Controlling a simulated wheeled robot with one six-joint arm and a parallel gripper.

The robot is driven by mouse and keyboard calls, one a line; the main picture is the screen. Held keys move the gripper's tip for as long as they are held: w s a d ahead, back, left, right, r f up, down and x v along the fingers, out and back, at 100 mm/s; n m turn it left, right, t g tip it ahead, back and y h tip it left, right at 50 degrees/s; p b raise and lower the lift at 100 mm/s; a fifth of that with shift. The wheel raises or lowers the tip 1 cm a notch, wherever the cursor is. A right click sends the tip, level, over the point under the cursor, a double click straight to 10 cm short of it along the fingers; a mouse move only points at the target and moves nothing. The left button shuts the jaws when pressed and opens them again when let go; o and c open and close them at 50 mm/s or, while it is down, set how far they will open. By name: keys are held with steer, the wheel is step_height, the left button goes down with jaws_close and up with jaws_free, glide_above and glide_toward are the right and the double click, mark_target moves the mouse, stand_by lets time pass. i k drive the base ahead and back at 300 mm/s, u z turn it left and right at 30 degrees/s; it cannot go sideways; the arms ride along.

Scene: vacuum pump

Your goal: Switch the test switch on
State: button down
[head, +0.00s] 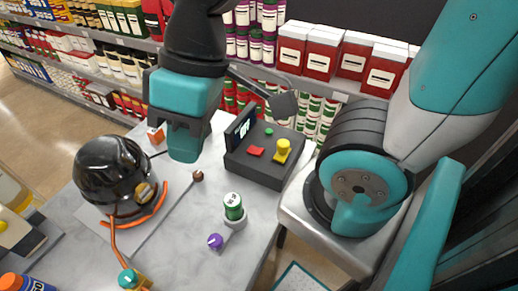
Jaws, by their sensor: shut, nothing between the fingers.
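A dark control box (268,160) sits on the grey table, right of the middle. On its top are a red switch-like part (255,151), a yellow knob-like part (283,150) and a small green button (269,132). I cannot tell from labels which part is the test switch. A small display (240,127) stands at the box's left edge; its text is not readable. My gripper (184,157) is shut and empty, pointing down over the table, left of the box and apart from it.
A black, round-topped pump (114,174) with an orange hose (150,214) stands at the left. A green-and-white cylinder (233,206) and a purple knob (215,241) are at the front middle. Stocked shelves (110,35) stand behind. Some bare tabletop shows between pump and cylinder.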

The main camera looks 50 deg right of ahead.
mark_target(254, 151)
steer(key=u, duration=1)
steer(key=k, duration=0.95)
steer(key=z, duration=1.1)
steer(key=i, duration=0.5)
